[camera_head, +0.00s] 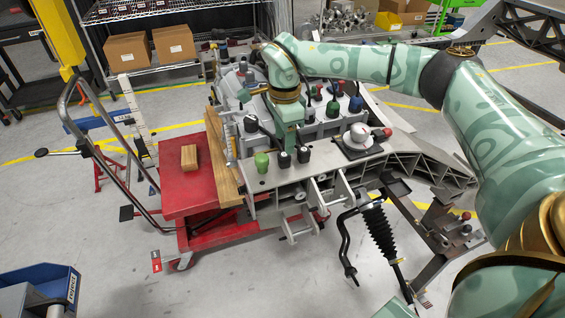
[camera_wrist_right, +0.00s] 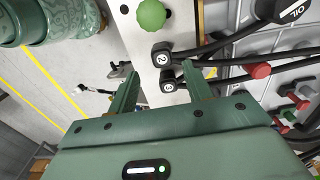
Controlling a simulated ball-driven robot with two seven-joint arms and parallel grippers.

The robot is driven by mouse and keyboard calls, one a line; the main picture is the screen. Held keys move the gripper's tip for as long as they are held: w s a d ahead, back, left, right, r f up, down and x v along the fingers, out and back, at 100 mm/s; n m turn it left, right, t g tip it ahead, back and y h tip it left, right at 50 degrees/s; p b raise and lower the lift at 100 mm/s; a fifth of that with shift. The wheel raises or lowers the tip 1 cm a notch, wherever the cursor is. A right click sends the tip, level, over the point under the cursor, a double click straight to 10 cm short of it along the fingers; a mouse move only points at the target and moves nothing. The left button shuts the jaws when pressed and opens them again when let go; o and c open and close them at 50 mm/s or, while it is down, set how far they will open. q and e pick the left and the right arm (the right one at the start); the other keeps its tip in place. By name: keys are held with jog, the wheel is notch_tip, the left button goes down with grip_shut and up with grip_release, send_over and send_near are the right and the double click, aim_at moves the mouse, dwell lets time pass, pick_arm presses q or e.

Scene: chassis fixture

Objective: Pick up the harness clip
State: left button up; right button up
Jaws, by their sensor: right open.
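My right gripper (camera_head: 291,143) points down over the grey chassis fixture (camera_head: 335,172). In the right wrist view its two green fingers (camera_wrist_right: 160,72) are apart. Between and just beyond the fingertips are two small black pieces, one marked 2 (camera_wrist_right: 161,55) and one marked 3 (camera_wrist_right: 168,83), each on a black cable. They also show in the head view below the gripper, one to the left (camera_head: 284,159) and one to the right (camera_head: 303,154). I cannot tell for certain which piece is the harness clip. My left gripper is out of view.
A green knob (camera_head: 262,162) stands left of the black pieces. A black cap marked OIL (camera_wrist_right: 290,10) and red connectors (camera_wrist_right: 258,71) are close by. A white round part (camera_head: 357,137) sits to the right. A red cart (camera_head: 185,180) with a wooden block (camera_head: 189,158) adjoins on the left.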

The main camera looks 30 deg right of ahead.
aim_at(284, 154)
notch_tip(284, 154, down, 7)
jog(key=b, duration=0.2)
jog(key=shift+w+d+b, duration=0.1)
jog(key=shift+w+b, duration=0.05)
jog(key=shift+b, duration=0.15)
jog(key=shift+r, duration=0.1)
jog(key=shift+c, duration=1.2)
grip_shut()
